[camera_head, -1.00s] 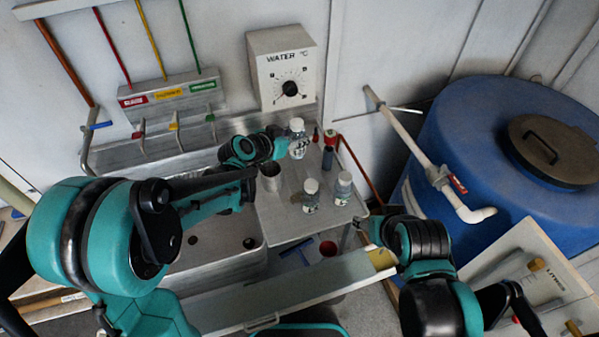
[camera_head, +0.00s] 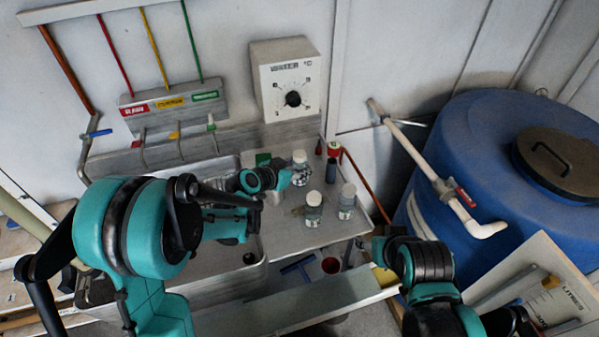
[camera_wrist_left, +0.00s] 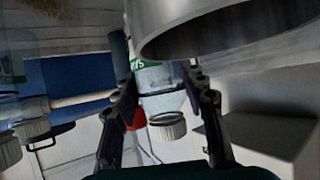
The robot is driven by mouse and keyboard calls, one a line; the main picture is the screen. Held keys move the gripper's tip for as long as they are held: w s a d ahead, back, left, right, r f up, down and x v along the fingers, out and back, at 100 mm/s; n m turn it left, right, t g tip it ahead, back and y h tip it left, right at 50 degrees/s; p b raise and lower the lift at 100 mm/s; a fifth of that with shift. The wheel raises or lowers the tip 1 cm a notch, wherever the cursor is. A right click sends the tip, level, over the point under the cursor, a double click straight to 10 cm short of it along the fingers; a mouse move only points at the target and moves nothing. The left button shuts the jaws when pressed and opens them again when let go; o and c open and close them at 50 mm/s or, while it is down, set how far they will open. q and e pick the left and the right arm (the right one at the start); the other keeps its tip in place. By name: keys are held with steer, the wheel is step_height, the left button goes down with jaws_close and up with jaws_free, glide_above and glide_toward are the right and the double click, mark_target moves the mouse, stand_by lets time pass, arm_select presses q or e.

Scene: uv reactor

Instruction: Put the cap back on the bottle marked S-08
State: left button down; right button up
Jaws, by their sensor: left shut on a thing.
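My left gripper (camera_head: 284,179) is shut on a white-capped clear bottle (camera_head: 300,172) over the steel bench. In the left wrist view the picture is upside down; the gripper (camera_wrist_left: 158,95) has a finger on each side of this bottle (camera_wrist_left: 160,82), with its ribbed white cap (camera_wrist_left: 167,127) downward in the picture. Its label is partly seen and I cannot read a mark S-08. Two more white-capped bottles stand in front on the bench, one at left (camera_head: 313,210) and one at right (camera_head: 347,205). My right gripper (camera_head: 372,246) is partly hidden by its arm; its jaws cannot be made out.
A steel cylinder (camera_wrist_left: 230,25) fills the upper left wrist view, close to the held bottle. A dark tube (camera_head: 331,171) stands behind the bottles. The water dial box (camera_head: 288,80) is on the wall. A blue tank (camera_head: 470,160) and pipe (camera_head: 425,165) stand at right.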

arm_select(q)
step_height(320, 180, down, 2)
steer(key=shift+f, duration=0.1)
steer(key=shift+b, duration=0.4)
steer(key=c, duration=0.9)
jaws_free()
